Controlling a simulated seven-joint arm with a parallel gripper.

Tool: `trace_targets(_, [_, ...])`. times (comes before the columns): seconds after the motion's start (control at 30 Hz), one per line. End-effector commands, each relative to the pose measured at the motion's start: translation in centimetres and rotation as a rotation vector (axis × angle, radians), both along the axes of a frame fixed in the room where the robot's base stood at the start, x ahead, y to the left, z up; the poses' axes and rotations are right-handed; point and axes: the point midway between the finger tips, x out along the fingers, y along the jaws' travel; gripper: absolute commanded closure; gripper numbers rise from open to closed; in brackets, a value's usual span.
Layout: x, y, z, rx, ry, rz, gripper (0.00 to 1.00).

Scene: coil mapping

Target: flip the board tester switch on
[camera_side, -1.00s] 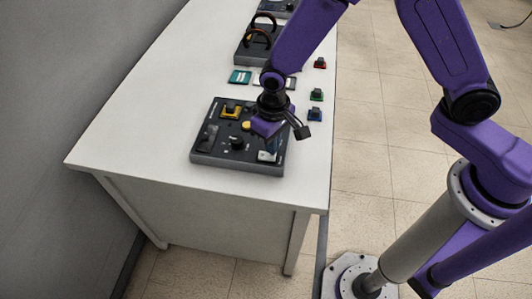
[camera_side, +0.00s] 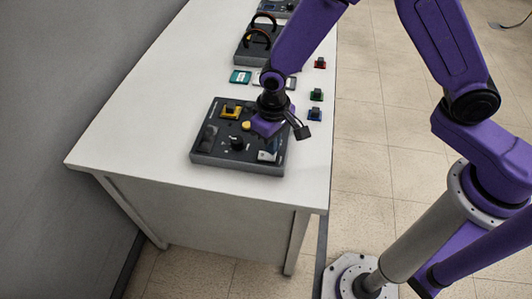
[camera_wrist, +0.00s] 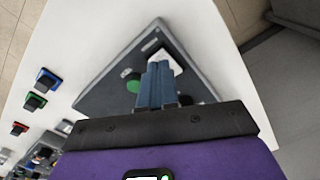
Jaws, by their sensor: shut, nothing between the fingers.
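The board tester (camera_side: 236,166) is a dark, flat box near the front of the white table. A white part (camera_side: 267,156), which looks like the switch, sits at its front right corner. In the wrist view this white part (camera_wrist: 172,59) shows just past my fingertips, partly covered by them. My gripper (camera_wrist: 158,66) is shut and empty, pointing down over the tester. Whether the fingertips touch the white part cannot be told. In the side view my wrist hides part of the tester's right side. Whether the switch is on or off cannot be made out.
The tester also carries a yellow part (camera_side: 231,111), a yellow button (camera_side: 246,126), a black knob (camera_side: 237,143) and a green round part (camera_wrist: 132,84). Small red (camera_side: 319,63), green (camera_side: 316,95) and blue (camera_side: 314,114) pieces lie along the right edge. The table's left side is clear.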

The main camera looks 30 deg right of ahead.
Motion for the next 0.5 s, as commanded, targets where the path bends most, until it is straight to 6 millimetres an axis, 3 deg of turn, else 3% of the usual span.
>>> trace_targets(0.5, [0.01, 0.02, -0.56, 0.000, 0.000, 0.000, 1.00])
